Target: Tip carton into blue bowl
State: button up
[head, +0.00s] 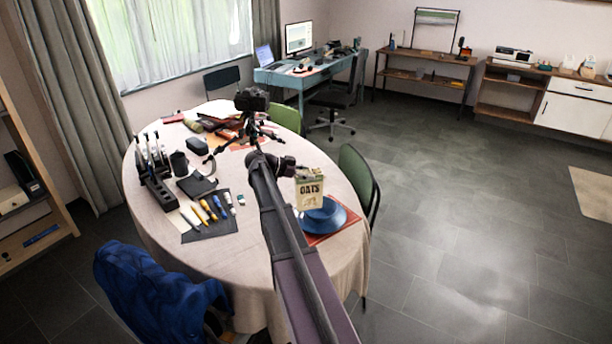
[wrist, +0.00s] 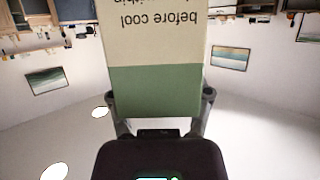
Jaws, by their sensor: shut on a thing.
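The carton (head: 309,192), cream and green with "OATS" on its face, is upright in the head view, above the blue bowl. My gripper (head: 298,172) is shut on it near its top. In the wrist view, my gripper (wrist: 158,104) has a finger on each side of the carton (wrist: 155,60), whose printing appears upside down. The blue bowl (head: 338,222) sits on a red mat at the right edge of the round table. The carton hides part of the bowl, and the bowl's inside is mostly hidden.
The round table (head: 240,245) has a cloth. A camera on a tripod (head: 252,101) stands behind my gripper. A dark mat with tools (head: 209,216) and a black rack (head: 157,175) lie to the left. A green chair (head: 358,178) stands close on the right.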

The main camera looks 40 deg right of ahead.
jog(key=shift+r+p, duration=0.1)
jog(key=shift+p, duration=0.4)
jog(key=shift+r+t+y+p, duration=0.25)
jog(key=shift+t+y+p, duration=0.15)
jog(key=shift+y+p, duration=0.85)
jog(key=shift+r+t+y+p, duration=0.1)
jog(key=shift+t+y+p, duration=0.4)
jog(key=shift+p, duration=0.95)
dwell(0.5)
jog(key=shift+s+d+y+p, duration=0.1)
jog(key=shift+d+y+p, duration=0.1)
jog(key=shift+y+p, duration=0.6)
dwell(0.9)
jog(key=shift+f+t, duration=0.3)
jog(key=shift+f, duration=0.05)
dwell(0.4)
jog(key=shift+f+y+b, duration=0.45)
jog(key=shift+f+b, duration=0.2)
jog(key=shift+f, duration=0.35)
jog(key=shift+d+f+y, duration=0.1)
jog(key=shift+y, duration=0.3)
dwell(0.5)
